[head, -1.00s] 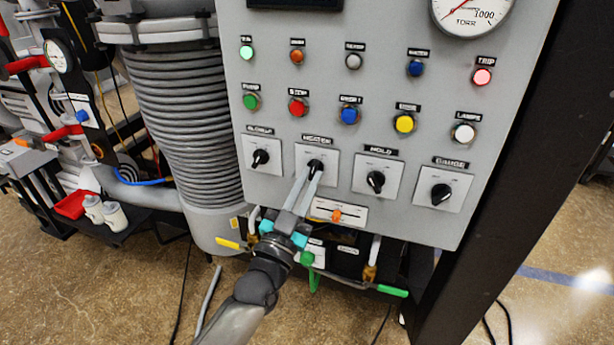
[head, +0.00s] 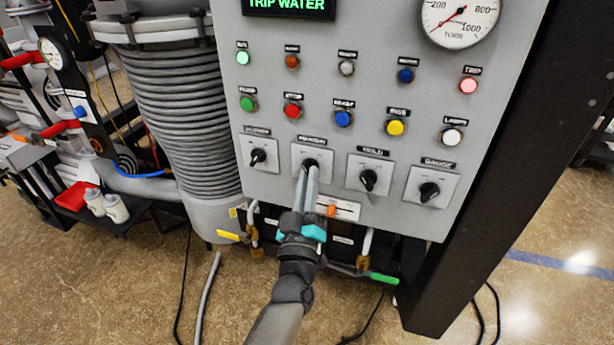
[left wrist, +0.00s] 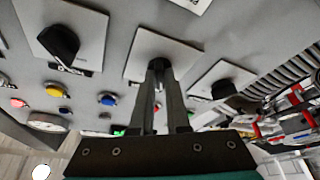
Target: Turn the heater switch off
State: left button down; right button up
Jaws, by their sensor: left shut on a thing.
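The heater switch is the second black knob from the left in the panel's lower row, on a white square plate (head: 325,154). In the head view only the top of its knob (head: 311,163) shows above my fingertips. My left gripper (head: 308,172) reaches up from below and is shut on this knob. In the left wrist view the plate (left wrist: 181,47) is at the centre, and the fingers (left wrist: 159,68) cover most of the knob, so its pointing direction is hidden. My right gripper is in neither view.
Similar knobs flank it: one on the left (head: 257,156) and the hold knob (head: 368,180) on the right. Coloured buttons sit above, with the red trip light (head: 468,86) lit. A small plate with an orange slider (head: 332,210) lies just below, close to my gripper.

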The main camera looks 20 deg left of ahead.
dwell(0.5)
pick_arm(q)
jog(key=c, duration=0.9)
grip_release()
jog(key=v, duration=1.5)
jog(key=shift+s+d+r, duration=0.15)
jog(key=shift+d, duration=0.05)
